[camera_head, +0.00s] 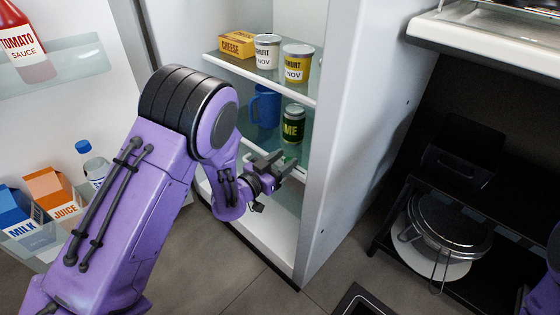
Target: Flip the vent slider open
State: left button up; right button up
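I cannot make out a vent slider in this view. My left arm reaches from the lower left into an open fridge (318,150). My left gripper (281,163) is just inside the fridge opening, in front of the lower shelves. Its two dark fingers are apart, with nothing seen between them. The green can (293,122) stands on a shelf above and behind it. My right gripper is out of view; only a bit of purple arm shows at the right edge.
The upper shelf holds a cheese box (237,44) and two yoghurt tubs (267,52). A blue mug (264,106) stands below. The open door carries a sauce bottle (22,45), a juice carton (55,192) and a milk carton (18,213). A dark rack with pans (449,225) stands right.

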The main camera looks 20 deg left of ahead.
pick_arm(q)
jog(key=shift+s, duration=0.15)
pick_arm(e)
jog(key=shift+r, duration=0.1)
pick_arm(q)
jog(key=p+v, duration=0.2)
jog(key=v, duration=0.8)
jog(key=shift+s, duration=0.15)
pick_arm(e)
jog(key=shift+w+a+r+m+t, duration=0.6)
pick_arm(q)
jog(key=shift+a+r, duration=0.1)
jog(key=shift+a, duration=0.05)
